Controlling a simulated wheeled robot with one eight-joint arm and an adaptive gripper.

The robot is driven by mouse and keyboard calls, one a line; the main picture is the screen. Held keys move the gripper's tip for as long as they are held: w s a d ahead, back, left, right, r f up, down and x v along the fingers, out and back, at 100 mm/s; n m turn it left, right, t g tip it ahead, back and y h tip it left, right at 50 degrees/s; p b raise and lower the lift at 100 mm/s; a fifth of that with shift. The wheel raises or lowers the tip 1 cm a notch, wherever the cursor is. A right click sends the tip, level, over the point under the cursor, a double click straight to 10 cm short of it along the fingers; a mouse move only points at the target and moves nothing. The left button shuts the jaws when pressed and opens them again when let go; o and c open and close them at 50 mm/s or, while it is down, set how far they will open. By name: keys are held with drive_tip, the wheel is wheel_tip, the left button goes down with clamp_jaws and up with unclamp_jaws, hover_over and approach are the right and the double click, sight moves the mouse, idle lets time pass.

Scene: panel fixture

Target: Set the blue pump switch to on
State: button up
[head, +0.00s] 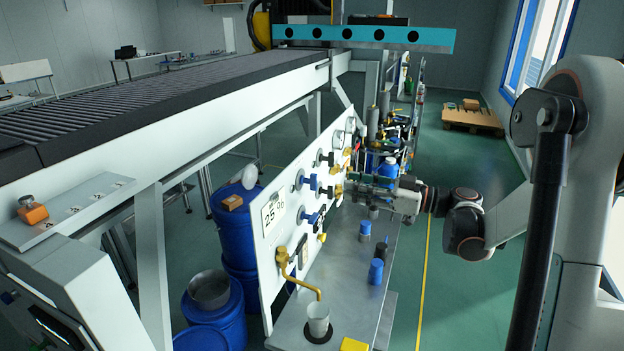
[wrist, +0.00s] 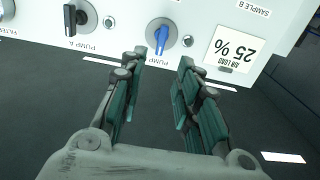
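In the head view a blue knob (head: 308,182) on the panel looks like the same switch. My gripper (wrist: 156,62) is open and empty, its two green-padded fingers spread apart below the switch in the wrist view and not touching it. In the head view my gripper (head: 350,187) is in front of the panel, farther along it than the knob.
A black knob (wrist: 70,19) is left of the switch; a small round fitting (wrist: 187,41) and a 25 % sign (wrist: 232,48) are right. Another blue handle (head: 310,217) sits lower on the panel.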

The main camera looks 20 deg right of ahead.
sight(314, 190)
drive_tip(key=b+x, duration=0.1)
drive_tip(key=x, duration=1)
drive_tip(key=shift+w+a+b, duration=0.1)
drive_tip(key=shift+a+b, duration=0.05)
drive_tip(key=shift+b, duration=0.25)
clamp_jaws()
